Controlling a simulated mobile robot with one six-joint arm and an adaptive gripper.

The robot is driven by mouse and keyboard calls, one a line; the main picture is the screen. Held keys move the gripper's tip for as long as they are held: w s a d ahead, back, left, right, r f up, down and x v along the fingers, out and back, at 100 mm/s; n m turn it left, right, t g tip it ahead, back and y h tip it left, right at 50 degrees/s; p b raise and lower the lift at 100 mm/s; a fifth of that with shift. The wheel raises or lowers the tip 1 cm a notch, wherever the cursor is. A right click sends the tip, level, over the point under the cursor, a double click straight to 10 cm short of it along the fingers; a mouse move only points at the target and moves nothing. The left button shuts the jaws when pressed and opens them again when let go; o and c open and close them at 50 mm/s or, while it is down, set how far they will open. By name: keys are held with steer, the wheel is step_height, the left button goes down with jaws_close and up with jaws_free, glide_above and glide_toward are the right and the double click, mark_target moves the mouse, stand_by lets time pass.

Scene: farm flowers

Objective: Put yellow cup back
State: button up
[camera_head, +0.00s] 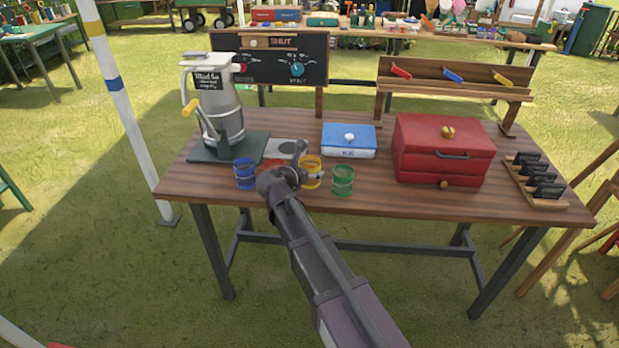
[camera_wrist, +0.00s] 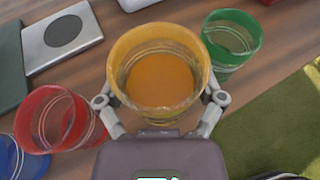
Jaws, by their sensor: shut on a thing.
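The yellow cup (camera_head: 312,172) is at the front edge of the wooden table, between the red and green cups. In the wrist view the yellow cup (camera_wrist: 158,75) is upright, seen from above, with an orange-yellow inside. My gripper (camera_wrist: 160,100) has one finger on each side of the cup and is shut on it. In the head view my gripper (camera_head: 295,176) partly covers the cup's left side. I cannot tell whether the cup's base touches the table.
A green cup (camera_head: 342,180) stands close on the right. A red cup (camera_wrist: 58,118) and a blue cup (camera_head: 245,174) are on the left. Behind are a grey plate (camera_head: 287,148), a blue box (camera_head: 348,141) and a metal dispenser (camera_head: 215,105). A red chest (camera_head: 444,150) stands farther right.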

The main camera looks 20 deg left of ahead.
steer(key=shift+w+a+f, duration=0.1)
steer(key=shift+w+a, duration=0.35)
steer(key=shift+w, duration=0.4)
steer(key=shift+f+b, duration=1.8)
steer(key=shift+b, duration=0.05)
steer(key=shift+f, duration=0.15)
steer(key=o, duration=1)
steer(key=shift+r, duration=0.25)
